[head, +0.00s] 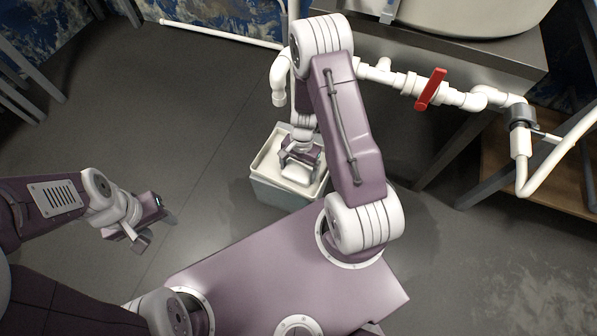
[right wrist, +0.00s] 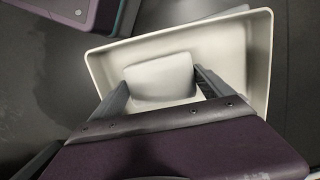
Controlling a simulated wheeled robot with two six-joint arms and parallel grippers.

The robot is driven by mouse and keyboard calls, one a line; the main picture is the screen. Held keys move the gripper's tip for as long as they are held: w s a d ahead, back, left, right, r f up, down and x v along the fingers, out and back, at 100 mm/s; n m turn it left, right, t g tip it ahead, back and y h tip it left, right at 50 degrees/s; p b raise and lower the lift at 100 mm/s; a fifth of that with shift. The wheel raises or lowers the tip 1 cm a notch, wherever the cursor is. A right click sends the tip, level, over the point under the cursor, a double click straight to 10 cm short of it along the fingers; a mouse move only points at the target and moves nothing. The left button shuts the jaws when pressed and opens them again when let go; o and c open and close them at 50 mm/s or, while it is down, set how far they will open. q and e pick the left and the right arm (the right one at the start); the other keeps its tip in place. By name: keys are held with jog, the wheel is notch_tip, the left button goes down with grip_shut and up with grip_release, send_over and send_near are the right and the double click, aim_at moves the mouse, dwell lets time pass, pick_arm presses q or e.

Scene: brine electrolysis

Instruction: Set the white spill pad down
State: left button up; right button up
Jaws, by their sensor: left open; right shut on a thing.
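The white spill pad (head: 296,174) is a small pale block with rounded edges. In the right wrist view the pad (right wrist: 160,78) sits between the two dark fingers of my right gripper (right wrist: 163,86), which is shut on it. In the head view my right gripper (head: 300,162) points down over the open pale bin (head: 272,191), with the pad within the bin's rim. The bin's inner wall (right wrist: 226,45) surrounds the pad in the right wrist view. I cannot tell whether the pad touches the bin floor. My left gripper (head: 153,228) is open and empty, left of the bin over the floor.
White pipes with a red valve handle (head: 431,89) run along the right, near a metal bench (head: 470,55). A white pipe end (head: 278,92) hangs just behind the bin. A wooden shelf (head: 548,160) is at far right. The grey floor (head: 160,100) at left is clear.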

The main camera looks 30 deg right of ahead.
jog(key=o, duration=1.1)
jog(key=shift+c, duration=0.2)
notch_tip(320, 180, up, 12)
jog(key=w+d+p, duration=0.1)
jog(key=d+p, duration=0.1)
jog(key=p, duration=0.7)
notch_tip(320, 180, up, 10)
jog(key=n+t, duration=0.1)
jog(key=n, duration=0.5)
send_over(301, 166)
jog(key=s+a, duration=0.2)
jog(key=a, duration=0.2)
jog(key=s+a+r+n+t+h, duration=0.1)
jog(key=s+r+n, duration=0.3)
jog(key=r+n, duration=0.1)
jog(key=shift+s+a+r, duration=0.35)
jog(key=shift+a+r, duration=0.05)
jog(key=shift+r, duration=0.1)
